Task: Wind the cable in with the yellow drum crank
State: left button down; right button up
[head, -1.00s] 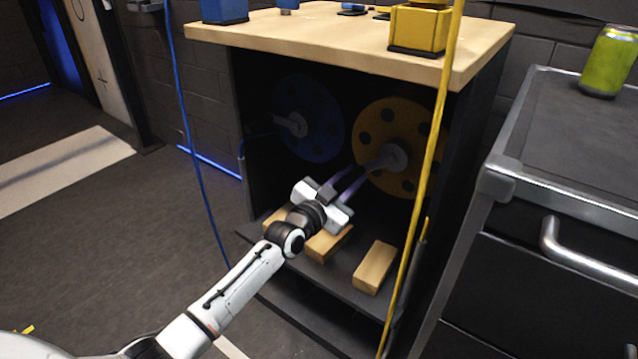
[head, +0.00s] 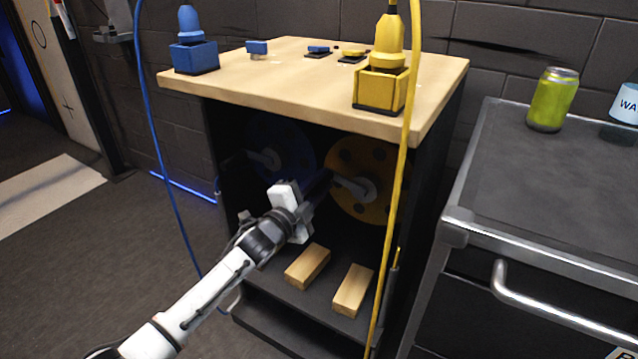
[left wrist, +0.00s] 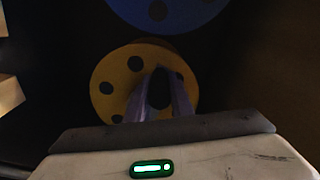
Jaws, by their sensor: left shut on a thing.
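The yellow drum (head: 376,153) sits inside the dark cabinet, with its pale grey crank (head: 354,186) sticking out towards me. My left gripper (head: 326,182) is at the outer end of this crank, and its fingertips are dim in the shade. In the left wrist view the fingers (left wrist: 160,95) are closed around a dark piece in front of the yellow drum (left wrist: 107,80); I take it as the crank's handle. The yellow cable (head: 404,165) hangs down the cabinet's front right. A yellow plug (head: 390,42) stands in a yellow box on the top. My right gripper is not in view.
The blue drum (head: 290,142) is left of the yellow one. Wooden blocks (head: 307,267) lie on the cabinet's lower shelf, below my gripper. A blue cable (head: 157,150) hangs at the left. A dark cart (head: 560,190) with a green can (head: 551,100) stands close at the right.

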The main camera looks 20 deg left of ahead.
pick_arm(q)
jog(key=shift+d+r+m+p, duration=0.15)
jog(key=shift+r+m+p, duration=0.2)
jog(key=shift+r+m, duration=0.25)
jog(key=shift+d+r+m+p, duration=0.15)
jog(key=shift+r+m+p, duration=0.15)
jog(key=shift+r+m, duration=0.25)
jog(key=c, duration=1.6)
grip_release()
jog(key=shift+s+d, duration=0.1)
jog(key=shift+o, duration=0.2)
jog(key=shift+f, duration=0.1)
jog(key=shift+s, duration=0.35)
jog(key=p+v, duration=0.2)
jog(key=v, duration=0.7)
jog(key=shift+s, duration=0.3)
